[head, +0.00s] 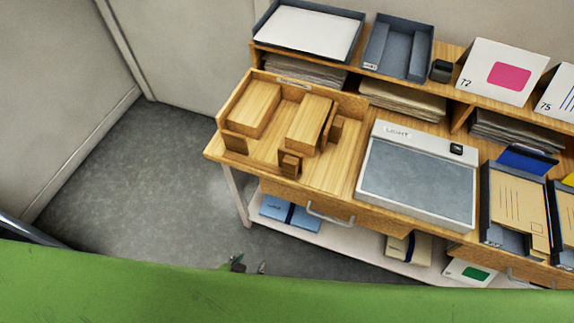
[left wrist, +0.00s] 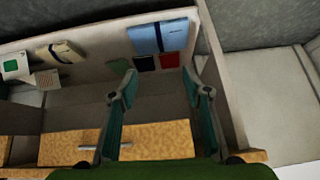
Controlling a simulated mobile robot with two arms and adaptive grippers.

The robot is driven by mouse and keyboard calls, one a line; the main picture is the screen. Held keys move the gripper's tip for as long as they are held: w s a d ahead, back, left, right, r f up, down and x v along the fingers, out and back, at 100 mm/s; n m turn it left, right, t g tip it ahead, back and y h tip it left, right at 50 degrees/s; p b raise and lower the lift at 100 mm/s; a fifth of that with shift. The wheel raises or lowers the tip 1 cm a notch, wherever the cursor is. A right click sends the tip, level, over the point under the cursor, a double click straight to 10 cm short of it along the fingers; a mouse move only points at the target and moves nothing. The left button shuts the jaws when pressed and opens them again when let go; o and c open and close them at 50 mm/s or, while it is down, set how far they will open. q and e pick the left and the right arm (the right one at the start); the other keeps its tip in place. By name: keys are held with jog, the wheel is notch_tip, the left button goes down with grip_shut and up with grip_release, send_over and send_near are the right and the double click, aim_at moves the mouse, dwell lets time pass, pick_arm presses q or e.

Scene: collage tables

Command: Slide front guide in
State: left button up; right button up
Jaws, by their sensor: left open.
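A wooden jig (head: 269,149) stands at the left end of the desk in the head view. It bears two large wooden blocks, a left one (head: 253,107) and a right one (head: 306,121). A small stepped wooden piece (head: 290,165) sits at its front edge, and a small upright plate (head: 235,143) at its front left. I cannot tell for certain which piece is the front guide. My left gripper (head: 249,266) is low in front of the desk, mostly hidden by my green body. In the left wrist view its fingers (left wrist: 160,80) are apart and empty.
A light box (head: 417,177) stands right of the jig. A drawer handle (head: 330,216) juts from the desk front. The lower shelf holds a blue folder (head: 290,213), also in the left wrist view (left wrist: 160,37). Grey floor (head: 150,180) lies clear to the left.

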pick_arm(q)
jog(key=w+d+r+t+h, duration=0.1)
jog(key=w+d+r+t, duration=0.15)
jog(key=r, duration=0.55)
jog(key=w+d+r+t, duration=0.15)
jog(key=w+r, duration=0.25)
jog(key=r, duration=0.4)
jog(key=t+h, duration=0.1)
jog(key=t, duration=0.1)
send_near(289, 165)
jog(key=shift+n, duration=0.3)
jog(key=p+x, duration=0.1)
jog(key=x, duration=0.8)
jog(key=shift+p, duration=0.4)
